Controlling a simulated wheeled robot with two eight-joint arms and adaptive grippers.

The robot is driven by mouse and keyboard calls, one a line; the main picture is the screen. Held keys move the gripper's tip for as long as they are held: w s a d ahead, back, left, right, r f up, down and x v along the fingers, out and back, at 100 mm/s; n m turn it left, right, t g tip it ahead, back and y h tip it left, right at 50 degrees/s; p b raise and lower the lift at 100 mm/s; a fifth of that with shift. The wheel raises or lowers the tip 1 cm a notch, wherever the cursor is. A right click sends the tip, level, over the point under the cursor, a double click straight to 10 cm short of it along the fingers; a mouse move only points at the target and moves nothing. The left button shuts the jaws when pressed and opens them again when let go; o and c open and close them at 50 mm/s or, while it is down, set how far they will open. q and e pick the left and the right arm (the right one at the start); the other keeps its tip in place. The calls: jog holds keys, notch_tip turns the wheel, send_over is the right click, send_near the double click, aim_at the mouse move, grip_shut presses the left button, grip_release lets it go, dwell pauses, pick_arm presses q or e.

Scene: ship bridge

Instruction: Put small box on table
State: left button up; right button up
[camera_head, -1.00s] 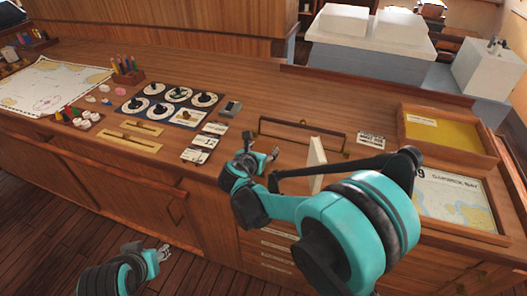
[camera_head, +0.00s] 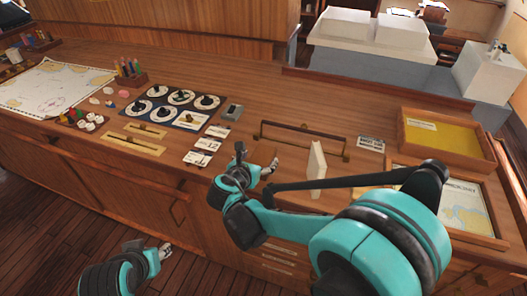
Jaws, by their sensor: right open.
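My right gripper (camera_head: 267,165) is over the front part of the wooden table (camera_head: 270,95), with its fingers apart and nothing between them. A thin cream upright block (camera_head: 317,164) stands just to the right of those fingers, apart from them; my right arm passes in front of its lower part. A small grey box-like item (camera_head: 232,112) lies on the table beside the dial panel. I cannot tell which of these is the small box. My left gripper (camera_head: 165,252) is low at the bottom left, in front of the cabinet; its fingers are too small to read.
A dial panel (camera_head: 172,108), several cards (camera_head: 204,146) and a chart (camera_head: 50,86) lie on the left half. A yellow-bottomed tray (camera_head: 445,141) and another chart (camera_head: 465,208) are at the right. A low wooden frame (camera_head: 300,140) lies behind the cream block.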

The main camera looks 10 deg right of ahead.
jog(key=p+v, duration=0.1)
jog(key=v, duration=0.4)
jog(key=s+d+m, duration=0.1)
jog(key=m, duration=0.1)
jog(key=s+d+m+g, duration=0.1)
jog(key=s+d+m, duration=0.1)
jog(key=s+d+m+y, duration=0.1)
jog(key=m, duration=0.1)
jog(key=shift+s+d+f+g, duration=0.15)
jog(key=shift+s+f+g, duration=0.1)
jog(key=shift+g, duration=0.15)
jog(key=s+d+f+m+g+y, duration=0.1)
jog(key=s+m+y, duration=0.5)
jog(key=s+m, duration=0.8)
jog(key=shift+s+d+f+m+g, duration=0.3)
jog(key=shift+d+m, duration=0.15)
jog(key=shift+m, duration=4.05)
